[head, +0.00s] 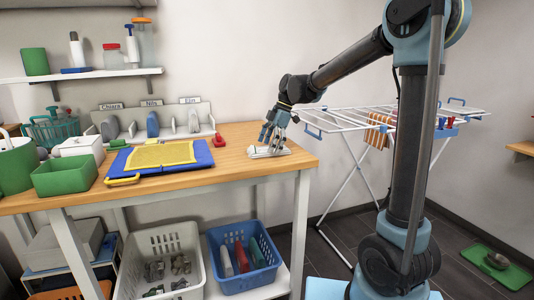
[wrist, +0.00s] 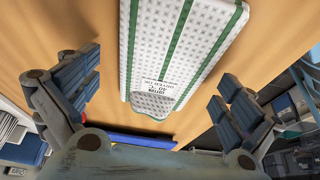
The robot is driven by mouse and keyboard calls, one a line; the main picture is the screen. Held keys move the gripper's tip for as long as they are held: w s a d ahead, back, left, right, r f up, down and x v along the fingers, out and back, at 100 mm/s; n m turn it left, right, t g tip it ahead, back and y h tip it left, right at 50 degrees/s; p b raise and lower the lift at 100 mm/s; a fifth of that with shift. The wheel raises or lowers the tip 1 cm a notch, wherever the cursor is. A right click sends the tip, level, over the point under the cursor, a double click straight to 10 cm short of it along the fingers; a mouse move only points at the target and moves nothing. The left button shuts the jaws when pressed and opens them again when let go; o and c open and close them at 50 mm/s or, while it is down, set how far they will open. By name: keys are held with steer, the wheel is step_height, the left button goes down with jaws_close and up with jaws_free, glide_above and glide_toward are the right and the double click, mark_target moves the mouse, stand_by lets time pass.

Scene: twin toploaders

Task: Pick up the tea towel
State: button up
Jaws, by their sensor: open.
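The folded white tea towel (wrist: 155,100) has green stripes and a grey pattern, with dark print near one end. In the wrist view it lies on the wooden tabletop, between the spread fingers of my gripper (wrist: 158,78). In the head view the tea towel (head: 268,152) is a small white shape near the right end of the workbench, partly covered by my gripper (head: 274,134). My gripper points down just above it, open and empty. I cannot tell the exact gap between fingertips and tabletop.
A blue board with a yellow cloth (head: 160,155) lies to the left on the workbench (head: 240,165), with a small red object (head: 219,141) nearby. A labelled rack (head: 150,124) stands behind. A drying rack (head: 345,122) holding an orange-striped cloth (head: 378,131) stands right.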

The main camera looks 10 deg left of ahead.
steer(key=c, duration=1.2)
steer(key=shift+o, duration=0.2)
steer(key=shift+r, duration=0.1)
step_height(320, 180, up, 10)
steer(key=shift+r, duration=0.2)
